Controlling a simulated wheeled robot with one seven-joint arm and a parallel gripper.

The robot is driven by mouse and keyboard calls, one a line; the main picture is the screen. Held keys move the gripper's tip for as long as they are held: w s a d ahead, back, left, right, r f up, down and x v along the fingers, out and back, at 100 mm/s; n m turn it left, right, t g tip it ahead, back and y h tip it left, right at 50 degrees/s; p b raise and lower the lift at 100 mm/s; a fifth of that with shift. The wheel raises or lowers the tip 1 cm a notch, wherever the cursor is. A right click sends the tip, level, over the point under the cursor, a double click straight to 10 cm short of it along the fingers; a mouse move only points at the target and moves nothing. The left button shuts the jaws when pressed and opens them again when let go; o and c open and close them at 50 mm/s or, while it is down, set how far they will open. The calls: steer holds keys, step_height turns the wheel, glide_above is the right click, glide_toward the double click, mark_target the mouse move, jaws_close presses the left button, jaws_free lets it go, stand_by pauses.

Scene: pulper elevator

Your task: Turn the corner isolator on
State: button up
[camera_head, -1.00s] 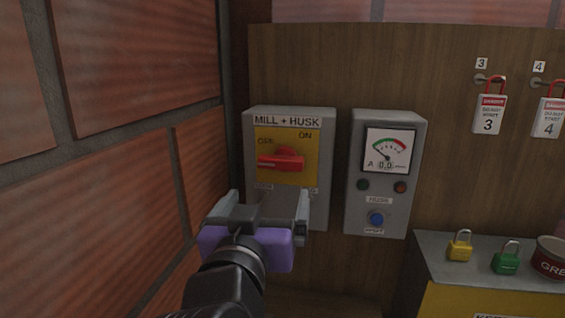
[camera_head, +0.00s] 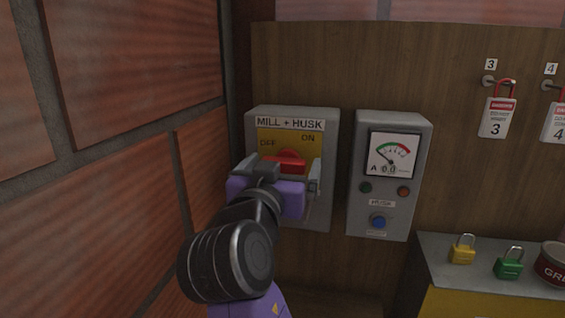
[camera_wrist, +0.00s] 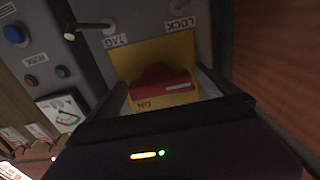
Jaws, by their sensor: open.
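The isolator box labelled MILL + HUSK (camera_head: 331,165) hangs on the wooden panel near the brick corner. Its red rotary handle (camera_head: 290,160) sits on a yellow plate with OFF at upper left and ON at upper right. The handle lies roughly level, and its lower part is hidden behind my gripper in the head view. My gripper (camera_head: 285,170) is open in front of the handle. In the wrist view, the red handle (camera_wrist: 163,88) shows between the fingers; I cannot tell whether they touch it.
A grey meter box (camera_head: 391,175) with a dial, two lamps and a blue button hangs close to the right. A brick wall (camera_head: 130,90) stands close on the left. Padlocks (camera_head: 462,250) rest on a shelf at lower right; red-shackled tags (camera_head: 497,117) hang above.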

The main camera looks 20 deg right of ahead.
steer(key=c, duration=1.4)
steer(key=shift+o, duration=0.2)
steer(key=shift+f+m+b, duration=0.15)
steer(key=shift+m+b, duration=0.15)
steer(key=shift+b, duration=0.2)
steer(key=m+b, duration=0.2)
steer(key=b, duration=0.2)
steer(key=shift+a+f, duration=0.1)
steer(key=shift+f, duration=0.05)
steer(key=m+b, duration=0.5)
steer(key=b, duration=0.2)
steer(key=shift+m, duration=0.4)
steer(key=m+b, duration=0.5)
steer(key=shift+r, duration=0.2)
steer(key=shift+s+d+r+m+b, duration=0.1)
steer(key=shift+d+m+b, duration=0.05)
steer(key=shift+m+b, duration=0.8)
steer(key=shift+d+r+m+b, duration=0.1)
steer(key=shift+m+b, duration=0.55)
steer(key=shift+m, duration=0.6)
